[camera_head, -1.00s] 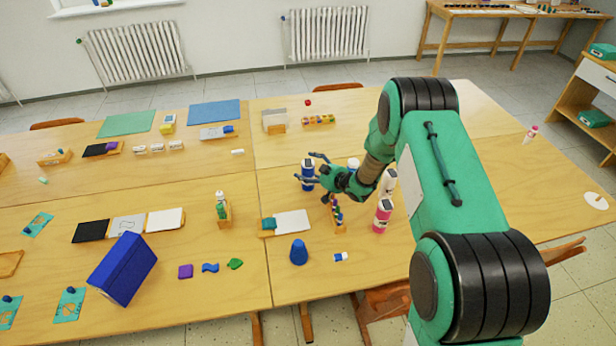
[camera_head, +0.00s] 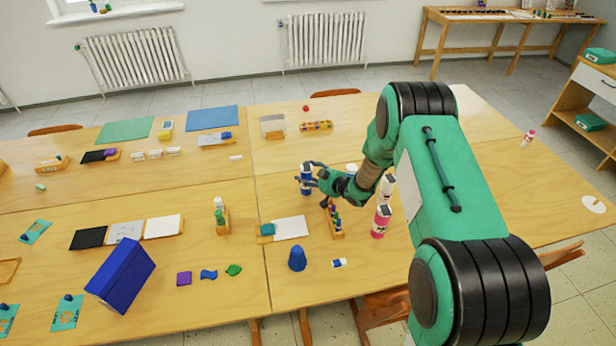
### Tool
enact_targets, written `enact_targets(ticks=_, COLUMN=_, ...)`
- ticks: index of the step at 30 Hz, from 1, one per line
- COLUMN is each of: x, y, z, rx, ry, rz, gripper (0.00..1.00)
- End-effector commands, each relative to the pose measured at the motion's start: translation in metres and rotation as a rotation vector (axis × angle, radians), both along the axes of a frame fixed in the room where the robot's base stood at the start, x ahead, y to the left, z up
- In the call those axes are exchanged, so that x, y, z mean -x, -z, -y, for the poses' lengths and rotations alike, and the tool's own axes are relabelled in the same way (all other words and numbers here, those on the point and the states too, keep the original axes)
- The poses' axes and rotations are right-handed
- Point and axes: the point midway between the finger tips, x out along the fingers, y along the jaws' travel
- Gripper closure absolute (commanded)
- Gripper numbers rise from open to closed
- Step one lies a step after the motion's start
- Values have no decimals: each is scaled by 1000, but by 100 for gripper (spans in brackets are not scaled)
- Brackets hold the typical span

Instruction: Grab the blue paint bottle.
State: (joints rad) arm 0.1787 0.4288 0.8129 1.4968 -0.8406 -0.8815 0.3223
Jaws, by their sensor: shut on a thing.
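The blue paint bottle (camera_head: 306,184) stands upright on the table, with a white cap and a pale label. My gripper (camera_head: 308,172) reaches it from the right and is shut around its upper part. The fingers cover some of the bottle's top. I cannot tell whether its base touches the table.
A pink bottle (camera_head: 381,221) and a white bottle (camera_head: 387,187) stand close to my forearm. A wooden holder with small coloured pieces (camera_head: 336,222) lies below my gripper.

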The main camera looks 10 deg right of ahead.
Motion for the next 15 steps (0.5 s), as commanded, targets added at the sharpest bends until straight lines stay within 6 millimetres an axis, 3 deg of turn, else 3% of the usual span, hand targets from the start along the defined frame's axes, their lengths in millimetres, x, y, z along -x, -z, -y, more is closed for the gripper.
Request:
enact_targets(ticks=7, x=-2, y=-34, z=0, rx=1, ry=0, rz=4, gripper=84)
enact_targets(ticks=15, x=54, y=-36, z=2, rx=-1, ry=3, rz=0, gripper=84)
